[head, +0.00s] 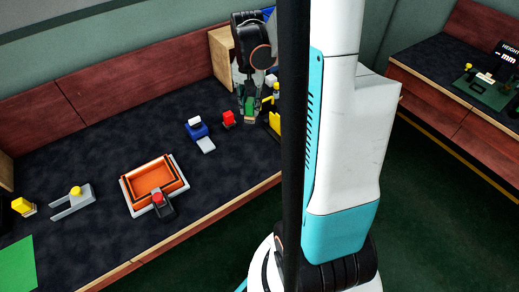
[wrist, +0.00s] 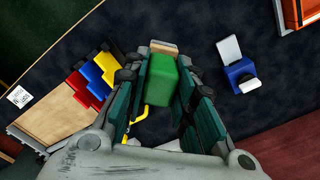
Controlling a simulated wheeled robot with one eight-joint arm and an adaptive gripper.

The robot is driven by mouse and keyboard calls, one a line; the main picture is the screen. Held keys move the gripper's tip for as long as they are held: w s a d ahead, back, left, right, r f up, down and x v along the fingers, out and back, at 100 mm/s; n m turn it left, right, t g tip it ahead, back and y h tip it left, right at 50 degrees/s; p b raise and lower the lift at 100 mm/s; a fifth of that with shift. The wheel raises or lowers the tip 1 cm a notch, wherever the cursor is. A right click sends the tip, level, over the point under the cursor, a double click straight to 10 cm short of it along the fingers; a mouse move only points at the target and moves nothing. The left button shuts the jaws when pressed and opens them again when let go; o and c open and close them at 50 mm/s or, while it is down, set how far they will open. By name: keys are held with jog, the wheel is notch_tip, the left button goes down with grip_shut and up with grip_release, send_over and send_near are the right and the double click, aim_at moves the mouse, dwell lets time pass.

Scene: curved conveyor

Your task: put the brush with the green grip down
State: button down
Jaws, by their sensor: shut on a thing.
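The brush with the green grip (wrist: 161,84) is between the two finger pads of my gripper (wrist: 164,72) in the wrist view. A tan end (wrist: 164,47) sticks out past the green grip. In the head view my gripper (head: 249,108) points down over the far right part of the dark table (head: 100,150), and the green grip (head: 249,106) shows between its fingers. My gripper is shut on the brush. I cannot tell whether the brush touches the table.
A blue thing with white parts (head: 196,129) and a red thing (head: 229,119) lie left of my gripper. A yellow thing (head: 274,122) is close on its right. An orange tray (head: 142,180) stands further left. A wooden box (head: 222,55) stands behind. Bare table lies towards the back left.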

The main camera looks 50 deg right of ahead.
aim_at(250, 119)
notch_tip(250, 119, down, 19)
jog(key=b, duration=0.6)
jog(key=shift+w+r+b, duration=0.1)
jog(key=shift+r+b, duration=0.05)
jog(key=shift+b, duration=0.2)
jog(key=shift+f, duration=0.2)
jog(key=c, duration=1.3)
grip_release()
jog(key=shift+r, duration=0.15)
notch_tip(250, 119, up, 12)
jog(key=p, duration=0.4)
jog(key=shift+p, duration=0.3)
